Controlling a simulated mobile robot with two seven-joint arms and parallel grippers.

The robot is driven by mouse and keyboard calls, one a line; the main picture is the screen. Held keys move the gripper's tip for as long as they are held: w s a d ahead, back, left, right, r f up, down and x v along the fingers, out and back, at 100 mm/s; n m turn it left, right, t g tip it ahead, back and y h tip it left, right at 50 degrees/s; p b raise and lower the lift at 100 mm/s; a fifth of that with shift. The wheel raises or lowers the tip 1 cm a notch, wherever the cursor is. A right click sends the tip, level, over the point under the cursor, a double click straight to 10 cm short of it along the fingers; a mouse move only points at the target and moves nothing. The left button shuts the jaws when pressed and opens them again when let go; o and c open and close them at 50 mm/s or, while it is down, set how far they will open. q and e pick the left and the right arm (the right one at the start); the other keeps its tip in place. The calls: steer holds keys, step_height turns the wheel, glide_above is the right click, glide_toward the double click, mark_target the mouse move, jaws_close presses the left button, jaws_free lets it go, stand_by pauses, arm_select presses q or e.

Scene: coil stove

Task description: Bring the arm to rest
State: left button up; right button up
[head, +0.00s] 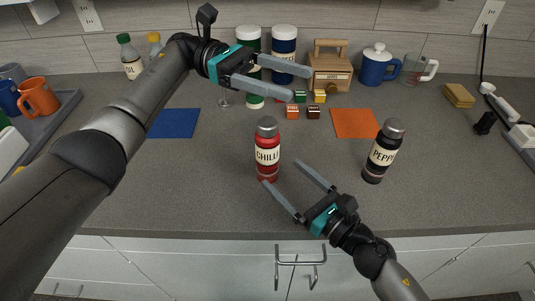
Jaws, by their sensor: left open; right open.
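My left gripper (290,80) is open and empty, held above the back of the counter in front of two tall canisters. My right gripper (283,173) is open and empty near the counter's front edge. One of its fingertips overlaps the base of a red CHILI shaker (267,155) in the picture; I cannot tell if they touch. The shaker stands upright on the counter (210,190). A black PEPPER shaker (383,155) stands upright to the right of my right gripper.
A blue mat (173,124) and an orange mat (355,123) lie on the counter, with several small cubes (292,112) between them. A wooden box (330,72), blue lidded jar (376,66) and glass mug (416,70) stand behind. A tray (62,112) with mugs is at left.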

steer(key=shift+v, duration=1.15)
